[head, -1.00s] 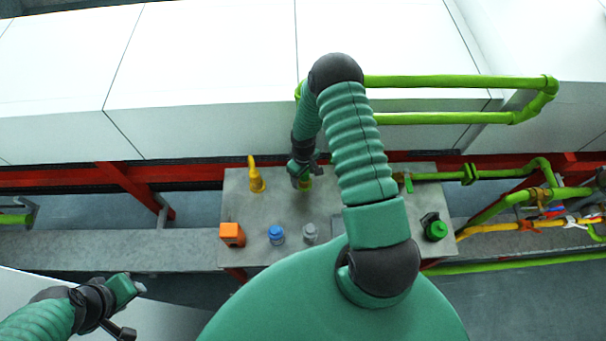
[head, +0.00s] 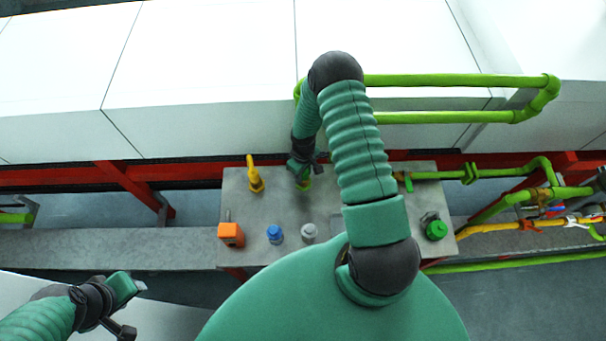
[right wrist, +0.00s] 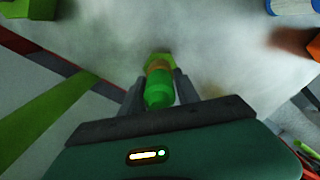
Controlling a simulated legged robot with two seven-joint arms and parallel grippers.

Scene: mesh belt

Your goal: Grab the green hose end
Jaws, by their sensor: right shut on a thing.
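The green hose end (right wrist: 159,92) stands up from a yellow-green fitting (right wrist: 160,61) on the grey plate in the right wrist view. My right gripper (right wrist: 157,84) has one finger on each side of it and is shut on it. In the head view my right gripper (head: 302,182) reaches down to the back middle of the plate. Only a bit of yellow-green shows under it there. My left gripper (head: 136,287) is at the lower left, away from the plate; its fingers are too unclear to tell open from shut.
The grey plate (head: 275,205) carries a yellow fitting (head: 255,178), an orange block (head: 231,235), a blue knob (head: 275,234), a grey knob (head: 309,232) and a green knob (head: 436,230). Green pipes (head: 450,82) run behind and right. A red beam (head: 60,181) lies behind.

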